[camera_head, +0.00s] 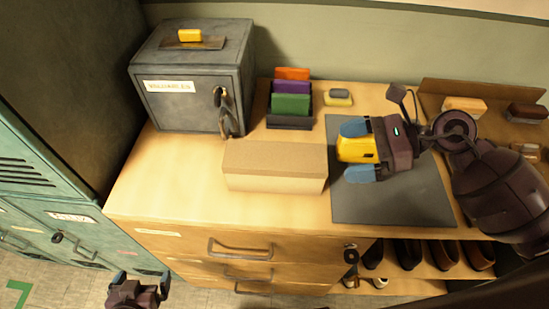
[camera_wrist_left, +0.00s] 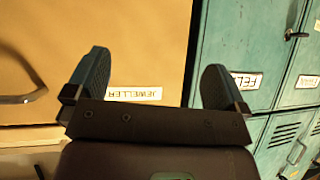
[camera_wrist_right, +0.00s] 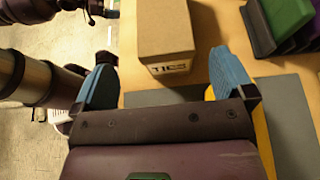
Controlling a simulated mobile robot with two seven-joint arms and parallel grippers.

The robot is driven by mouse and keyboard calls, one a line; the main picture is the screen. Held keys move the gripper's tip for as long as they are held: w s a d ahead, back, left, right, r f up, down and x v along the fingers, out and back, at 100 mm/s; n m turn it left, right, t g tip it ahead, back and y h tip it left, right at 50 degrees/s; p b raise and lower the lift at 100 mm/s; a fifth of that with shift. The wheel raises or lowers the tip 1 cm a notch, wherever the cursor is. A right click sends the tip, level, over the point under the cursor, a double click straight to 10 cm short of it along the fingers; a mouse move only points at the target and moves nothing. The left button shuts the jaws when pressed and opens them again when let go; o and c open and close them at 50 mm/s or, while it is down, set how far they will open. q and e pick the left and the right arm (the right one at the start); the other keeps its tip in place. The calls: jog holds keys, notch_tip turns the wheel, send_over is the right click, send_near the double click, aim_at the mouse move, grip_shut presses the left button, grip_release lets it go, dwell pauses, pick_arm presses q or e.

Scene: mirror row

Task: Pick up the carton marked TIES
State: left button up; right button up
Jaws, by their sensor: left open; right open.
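The carton (camera_head: 275,165) is a plain cardboard box lying on the wooden dresser top, left of the grey mat. In the right wrist view the carton (camera_wrist_right: 175,28) shows ahead between the fingertips, and its end carries a label reading TIES (camera_wrist_right: 170,68). My right gripper (camera_head: 346,150) is open over the mat, its blue fingertips pointing left at the carton's right end, apart from it. It also shows in the right wrist view (camera_wrist_right: 163,62). My left gripper (camera_head: 142,277) is open and empty, low in front of the dresser; it also shows in the left wrist view (camera_wrist_left: 155,72).
A yellow object (camera_head: 357,148) shows between my right fingers; I cannot tell its height. A grey VALUABLES safe (camera_head: 190,85) stands behind the carton at left. A dark rack (camera_head: 290,122) holds coloured items. Shoes (camera_head: 408,252) sit below at right. Teal lockers (camera_head: 60,215) stand left.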

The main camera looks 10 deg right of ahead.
aim_at(306, 157)
jog(key=x, duration=0.3)
jog(key=shift+a, duration=0.3)
jog(key=shift+w+p+x, duration=0.15)
jog(key=shift+p+x, duration=0.05)
jog(key=shift+x, duration=1.2)
jog(key=shift+w+p+x, duration=0.15)
jog(key=shift+x, duration=1.3)
jog(key=shift+d, duration=0.1)
jog(key=shift+c, duration=0.5)
jog(key=c, duration=1)
